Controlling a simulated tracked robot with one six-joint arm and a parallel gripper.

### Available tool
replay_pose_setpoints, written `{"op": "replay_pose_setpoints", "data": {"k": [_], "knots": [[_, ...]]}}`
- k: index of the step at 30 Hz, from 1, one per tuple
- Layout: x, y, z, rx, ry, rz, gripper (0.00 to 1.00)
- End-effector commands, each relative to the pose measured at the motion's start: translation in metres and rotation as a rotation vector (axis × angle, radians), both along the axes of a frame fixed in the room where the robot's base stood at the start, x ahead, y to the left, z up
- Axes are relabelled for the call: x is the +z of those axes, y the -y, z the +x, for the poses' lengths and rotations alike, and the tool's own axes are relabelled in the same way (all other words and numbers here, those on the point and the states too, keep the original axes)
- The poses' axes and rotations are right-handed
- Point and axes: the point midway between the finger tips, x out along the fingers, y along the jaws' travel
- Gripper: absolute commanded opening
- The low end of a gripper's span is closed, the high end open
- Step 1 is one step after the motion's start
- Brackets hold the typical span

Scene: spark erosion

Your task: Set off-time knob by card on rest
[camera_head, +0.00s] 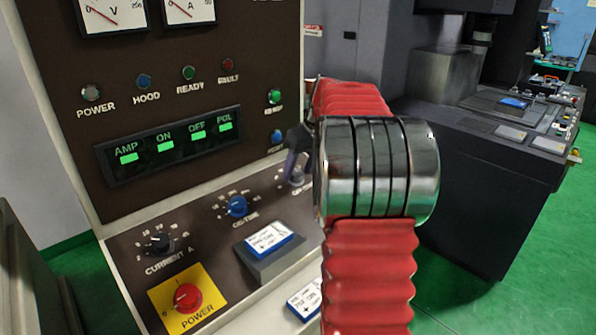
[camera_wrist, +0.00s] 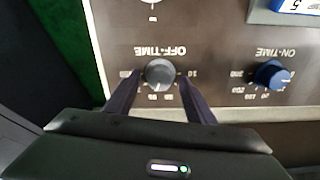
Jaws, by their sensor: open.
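The off-time knob (camera_wrist: 160,72) is a round grey knob on the dark panel, with its label upside down in the wrist view. In the head view only a bit of this knob (camera_head: 297,179) shows beside my arm. My gripper (camera_wrist: 159,82) is open, one finger on each side of the knob; I cannot tell whether they touch it. In the head view my gripper (camera_head: 298,150) is mostly hidden by my arm. A blue-and-white card (camera_head: 269,240) lies on the dark raised rest (camera_head: 278,266); its small print is unreadable. A corner of the card (camera_wrist: 298,5) shows in the wrist view.
The blue on-time knob (camera_head: 237,206) sits left of the off-time knob in the head view. Further left are the current knob (camera_head: 160,243) and red power switch (camera_head: 187,297). A second card (camera_head: 305,299) lies lower on the ledge.

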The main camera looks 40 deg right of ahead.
Motion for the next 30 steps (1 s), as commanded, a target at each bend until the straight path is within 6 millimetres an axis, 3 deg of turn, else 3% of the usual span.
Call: {"op": "replay_pose_setpoints", "data": {"k": [12, 30], "knots": [[-0.0083, 0.0002, 0.0035, 0.0, 0.001, -0.001, 0.5], [-0.008, 0.0005, 0.0031, -0.001, 0.001, -0.001, 0.09]]}}
